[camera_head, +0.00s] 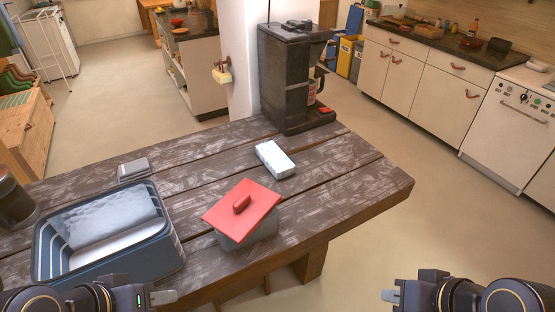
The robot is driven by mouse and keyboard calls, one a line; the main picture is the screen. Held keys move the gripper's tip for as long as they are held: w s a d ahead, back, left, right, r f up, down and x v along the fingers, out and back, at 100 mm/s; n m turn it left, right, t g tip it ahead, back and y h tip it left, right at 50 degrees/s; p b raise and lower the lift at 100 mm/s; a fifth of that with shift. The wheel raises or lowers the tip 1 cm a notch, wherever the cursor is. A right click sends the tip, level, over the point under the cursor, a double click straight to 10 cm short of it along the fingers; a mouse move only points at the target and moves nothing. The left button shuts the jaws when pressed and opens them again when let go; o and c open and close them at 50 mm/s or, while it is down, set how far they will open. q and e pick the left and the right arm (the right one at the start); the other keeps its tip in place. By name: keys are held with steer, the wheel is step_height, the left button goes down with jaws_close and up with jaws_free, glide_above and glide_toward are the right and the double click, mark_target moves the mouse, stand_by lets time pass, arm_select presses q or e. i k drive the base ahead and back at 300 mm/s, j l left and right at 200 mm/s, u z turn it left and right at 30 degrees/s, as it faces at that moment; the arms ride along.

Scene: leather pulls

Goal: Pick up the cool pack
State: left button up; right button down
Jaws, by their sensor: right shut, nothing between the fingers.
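A small pale blue-white block (275,159), which looks like the cool pack, lies flat on the dark wooden table (350,185), between the red-lidded box and the coffee machine. My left gripper (164,297) is at the bottom left, near the table's front edge and well short of the block. Its finger gap cannot be made out. My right gripper (392,296) is at the bottom right, off the table's edge. It is shut and empty, apart from everything.
A blue open bin (160,262) with pale contents stands at the table's left. A grey box with a red lid (241,212) sits in front of the block. A black coffee machine (285,80) stands behind it. A small grey item (133,170) and a dark jar (14,200) are further left.

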mark_target(279, 165)
steer(key=i+l+u, duration=0.1)
steer(key=u, duration=0.3)
steer(key=i+l+u, duration=0.1)
steer(key=u, duration=0.25)
steer(key=i+l+u, duration=0.1)
steer(key=u, duration=0.3)
steer(key=i+l+u, duration=0.1)
steer(key=l+u, duration=0.15)
steer(key=u, duration=0.15)
